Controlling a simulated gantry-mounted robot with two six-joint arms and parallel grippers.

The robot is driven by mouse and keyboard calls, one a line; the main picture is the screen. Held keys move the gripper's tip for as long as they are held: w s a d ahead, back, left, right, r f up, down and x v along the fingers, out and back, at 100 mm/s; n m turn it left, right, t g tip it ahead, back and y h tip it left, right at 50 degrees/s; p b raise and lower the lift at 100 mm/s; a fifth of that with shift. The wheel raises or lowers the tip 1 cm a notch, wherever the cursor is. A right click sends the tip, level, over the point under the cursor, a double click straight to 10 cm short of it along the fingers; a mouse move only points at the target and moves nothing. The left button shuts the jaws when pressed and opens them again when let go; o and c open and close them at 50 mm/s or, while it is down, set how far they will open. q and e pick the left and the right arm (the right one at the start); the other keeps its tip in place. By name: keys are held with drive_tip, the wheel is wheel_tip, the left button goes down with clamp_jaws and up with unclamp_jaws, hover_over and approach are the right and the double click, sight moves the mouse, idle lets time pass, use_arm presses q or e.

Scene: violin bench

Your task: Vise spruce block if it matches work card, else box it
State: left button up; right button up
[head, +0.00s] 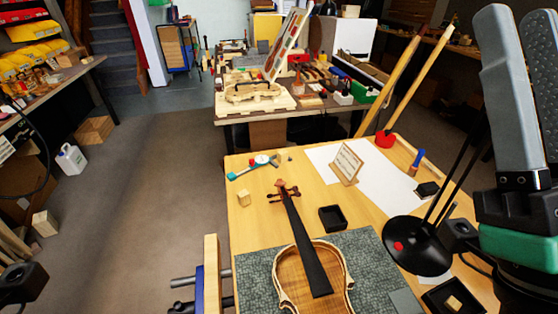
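A small pale wood block (243,198) sits on the bench near its left edge. Another small pale block (283,156) stands farther back, and another (453,303) lies in a black open box at the bottom right. The work card (347,163) leans on a wooden stand; its writing is too small to read. The vise (212,275) is at the bench's left edge, partly cut off, and I see no block in it. My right gripper (460,236) is dark, above the bench's right side; its fingers are unclear. A dark part of my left gripper (22,283) shows at the bottom left.
A violin (312,272) lies on a green mat (374,260) in the bench's front middle. A black lamp base (414,246) stands on the right. A teal-handled tool (252,167) lies at the back left.

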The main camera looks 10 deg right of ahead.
idle(0.4)
drive_tip(key=o, duration=0.6)
